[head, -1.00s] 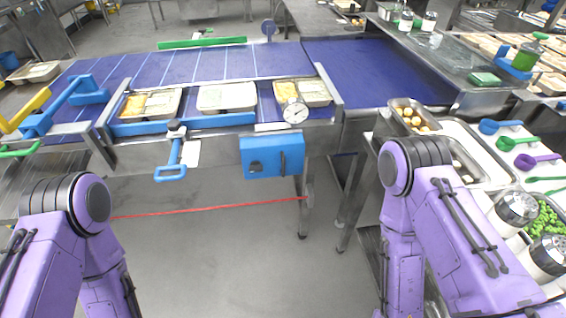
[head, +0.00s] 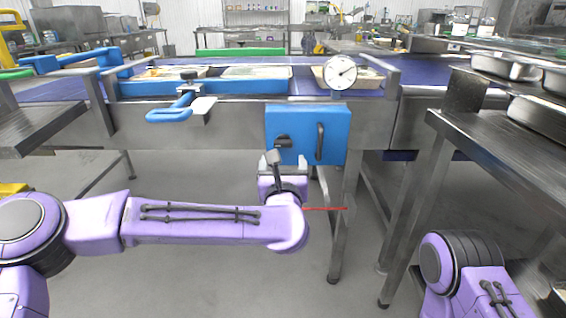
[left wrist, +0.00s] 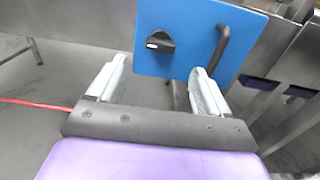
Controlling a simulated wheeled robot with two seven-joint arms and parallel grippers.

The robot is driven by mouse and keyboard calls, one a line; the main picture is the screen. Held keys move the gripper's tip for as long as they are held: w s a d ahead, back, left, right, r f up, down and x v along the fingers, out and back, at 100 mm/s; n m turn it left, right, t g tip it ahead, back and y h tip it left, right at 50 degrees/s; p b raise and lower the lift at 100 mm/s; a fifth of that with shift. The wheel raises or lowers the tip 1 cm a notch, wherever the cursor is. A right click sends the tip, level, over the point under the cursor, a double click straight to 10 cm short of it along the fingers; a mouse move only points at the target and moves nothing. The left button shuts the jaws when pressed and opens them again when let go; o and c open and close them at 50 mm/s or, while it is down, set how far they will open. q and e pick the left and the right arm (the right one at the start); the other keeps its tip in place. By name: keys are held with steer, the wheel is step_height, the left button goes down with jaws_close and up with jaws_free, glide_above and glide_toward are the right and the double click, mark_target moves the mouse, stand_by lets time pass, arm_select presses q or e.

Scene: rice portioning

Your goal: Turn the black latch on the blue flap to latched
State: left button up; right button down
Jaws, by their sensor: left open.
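The blue flap (head: 305,122) hangs on the front of the conveyor frame in the head view. Its black latch (head: 283,141) is a small knob at the flap's lower left. In the left wrist view the latch (left wrist: 160,42) shows a white mark on its left end and lies roughly horizontal. A black handle (left wrist: 221,48) stands to its right. My left gripper (head: 271,162) is just below the latch in the head view. In the left wrist view its fingers (left wrist: 155,85) are apart and empty, short of the latch. My right gripper is out of view.
A white dial gauge (head: 341,72) stands above the flap. A blue handle (head: 170,115) juts out at the left. A metal table (head: 480,130) fills the right side. The floor below the flap is open apart from steel legs.

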mark_target(283, 146)
arm_select(q)
steer(key=w, duration=0.9)
steer(key=shift+w+b, duration=0.1)
steer(key=shift+b, duration=0.2)
steer(key=c, duration=1)
steer(key=shift+c, duration=0.2)
